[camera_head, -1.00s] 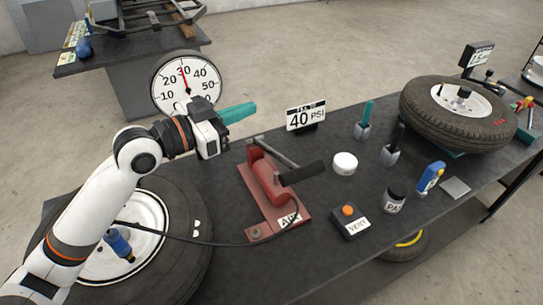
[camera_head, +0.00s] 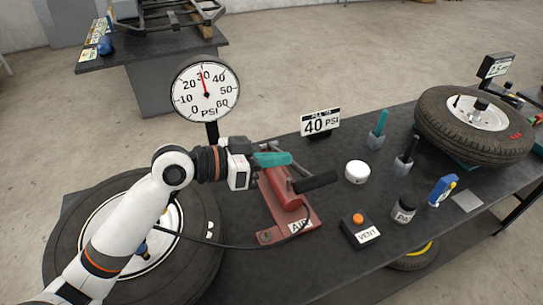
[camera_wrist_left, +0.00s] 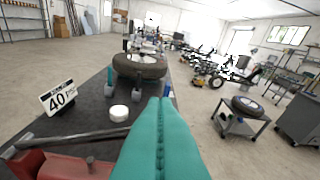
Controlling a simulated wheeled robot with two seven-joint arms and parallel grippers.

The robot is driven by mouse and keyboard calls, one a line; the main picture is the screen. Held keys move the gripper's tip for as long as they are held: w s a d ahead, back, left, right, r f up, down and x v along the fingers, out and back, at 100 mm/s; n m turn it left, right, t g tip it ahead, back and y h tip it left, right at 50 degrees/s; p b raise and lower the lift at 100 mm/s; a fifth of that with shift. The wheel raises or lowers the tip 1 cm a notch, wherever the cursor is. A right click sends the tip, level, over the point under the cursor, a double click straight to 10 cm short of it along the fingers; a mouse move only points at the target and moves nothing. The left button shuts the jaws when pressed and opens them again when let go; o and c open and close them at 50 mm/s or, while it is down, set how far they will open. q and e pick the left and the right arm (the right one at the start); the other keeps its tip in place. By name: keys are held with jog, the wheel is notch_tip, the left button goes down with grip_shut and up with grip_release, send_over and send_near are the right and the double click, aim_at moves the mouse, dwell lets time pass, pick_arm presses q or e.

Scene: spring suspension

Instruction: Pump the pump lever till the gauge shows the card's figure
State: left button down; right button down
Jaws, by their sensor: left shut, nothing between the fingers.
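The red pump (camera_head: 287,200) sits on the dark bench with a metal lever bar and a black handle (camera_head: 316,181) at its right. The lever bar also shows in the left wrist view (camera_wrist_left: 75,138). The dial gauge (camera_head: 206,92) stands behind my arm, its needle near 30. The card (camera_head: 320,123) reads 40 PSI. My left gripper (camera_head: 288,158) has teal fingers, shut and empty, above the pump's far end and back-left of the black handle. Its shut fingers fill the middle of the left wrist view (camera_wrist_left: 161,125). My right gripper is not in view.
A vent box (camera_head: 361,231) with an orange button stands right of the pump. A white round tub (camera_head: 357,172), a dark jar (camera_head: 404,209) and tool holders are farther right. A tyre (camera_head: 150,225) lies under my left arm, with a black hose crossing to the pump.

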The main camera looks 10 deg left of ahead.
pick_arm(q)
jog(key=p, duration=0.2)
send_over(305, 180)
jog(key=shift+w+a+f, duration=0.3)
jog(key=shift+a+f, duration=0.05)
jog(key=shift+f, duration=0.1)
jog(key=f, duration=0.2)
jog(key=f+p, duration=0.1)
jog(key=shift+s+d+f, duration=0.15)
jog(key=shift+d+f, duration=0.15)
jog(key=shift+s+f, duration=0.15)
jog(key=shift+f, duration=0.3)
